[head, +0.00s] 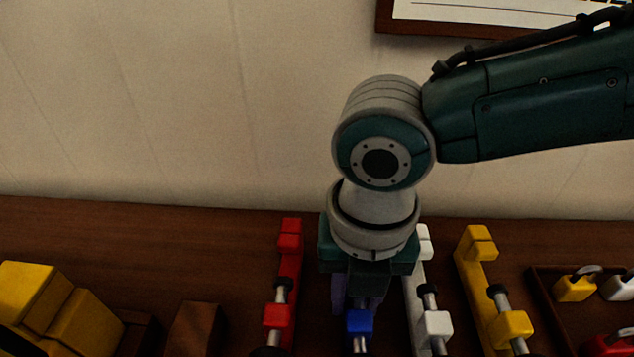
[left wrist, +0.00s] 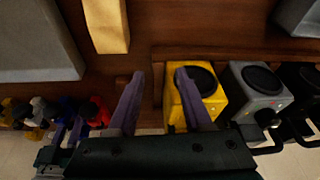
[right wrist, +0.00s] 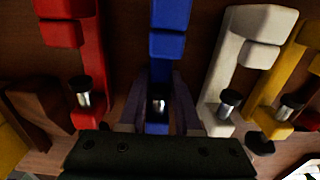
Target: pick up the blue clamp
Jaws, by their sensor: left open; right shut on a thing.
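The blue clamp (right wrist: 168,45) stands in the row of clamps in the right wrist view, its bar running between my right fingers. In the head view only its lower blue block (head: 358,321) shows; my right gripper (head: 356,296) hides the rest. My right gripper, also in the right wrist view (right wrist: 161,100), is shut on the blue clamp. I cannot tell whether the clamp is clear of the table. My left gripper (left wrist: 159,80) is open and empty in the left wrist view, beside a yellow box with a black disc (left wrist: 201,94).
A red clamp (head: 288,270) stands left of the blue one. A white clamp (head: 433,322) and a yellow clamp (head: 480,270) stand to the right. A wooden tray (head: 544,290) with small padlock-like things is at far right. Yellow blocks (head: 60,305) lie left. A wall rises behind.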

